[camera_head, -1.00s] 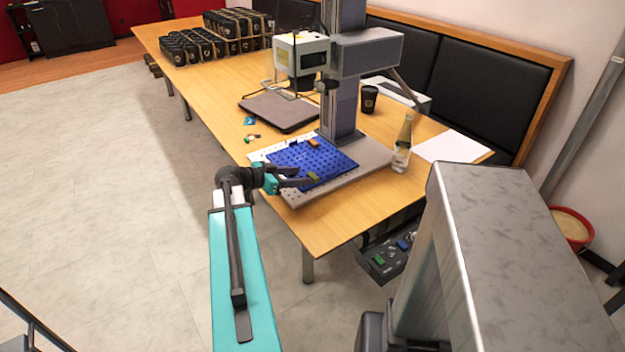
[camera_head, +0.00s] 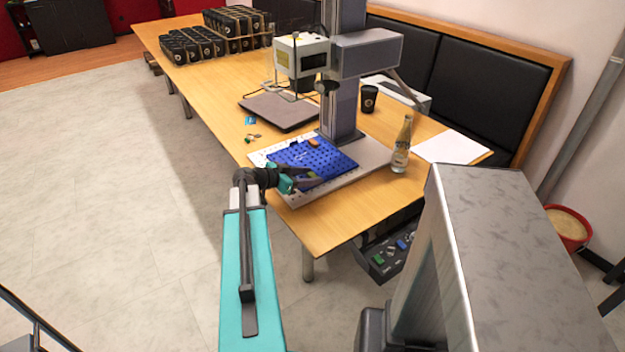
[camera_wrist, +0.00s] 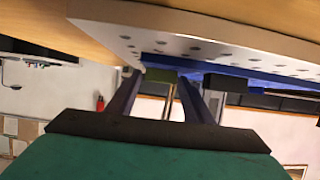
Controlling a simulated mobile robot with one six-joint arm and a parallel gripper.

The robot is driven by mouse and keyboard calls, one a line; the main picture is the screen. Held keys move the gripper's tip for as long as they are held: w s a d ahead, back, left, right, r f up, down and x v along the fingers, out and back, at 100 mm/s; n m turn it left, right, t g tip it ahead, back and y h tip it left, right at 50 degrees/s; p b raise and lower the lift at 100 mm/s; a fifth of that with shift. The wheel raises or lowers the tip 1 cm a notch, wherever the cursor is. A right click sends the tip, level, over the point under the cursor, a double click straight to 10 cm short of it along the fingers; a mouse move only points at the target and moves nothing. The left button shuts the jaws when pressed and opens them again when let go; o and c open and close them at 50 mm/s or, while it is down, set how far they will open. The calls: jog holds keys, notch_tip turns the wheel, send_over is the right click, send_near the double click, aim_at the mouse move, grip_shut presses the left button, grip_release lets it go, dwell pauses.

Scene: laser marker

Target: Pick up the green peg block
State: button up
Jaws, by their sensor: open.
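The green peg block (camera_wrist: 161,75) sits on the blue pegboard (camera_wrist: 202,69) in the wrist view, which looks tilted or upside down. In the head view the green peg block (camera_head: 311,175) is near the front edge of the blue pegboard (camera_head: 335,160), partly hidden by my gripper. My gripper (camera_head: 316,178) reaches in from the left at board level. In the wrist view my gripper (camera_wrist: 157,84) is open, its two fingers apart with the green block showing between their tips. I cannot tell whether either finger touches it.
An orange block (camera_head: 314,143) stands farther back on the pegboard. The marker's column (camera_head: 338,105) rises behind it. A glass bottle (camera_head: 402,145) stands to the right, a black cup (camera_head: 369,98) behind. A laptop (camera_head: 280,110) lies at back left.

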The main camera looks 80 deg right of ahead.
dwell(0.3)
jog(key=c, duration=0.9)
